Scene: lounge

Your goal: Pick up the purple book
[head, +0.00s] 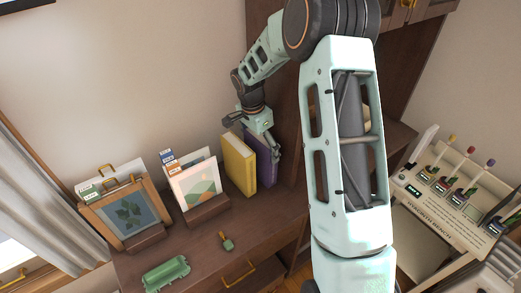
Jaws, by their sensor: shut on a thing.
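The purple book (263,163) stands upright on the dark wooden cabinet top, at its right end against the tall wooden unit. A yellow book (239,165) stands just to its left. My gripper (270,147) reaches down from above at the purple book's upper right edge and is shut on it. One finger shows on the book's right side; the other is mostly hidden. The lower right part of the purple book is hard to make out.
Left of the books stand card holders (205,207) and a framed leaf picture (125,215). A green container (165,274) and a small green-and-brown object (226,241) lie in front. A console with knobs (455,190) stands at right. The tall wooden unit (285,110) is close behind my gripper.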

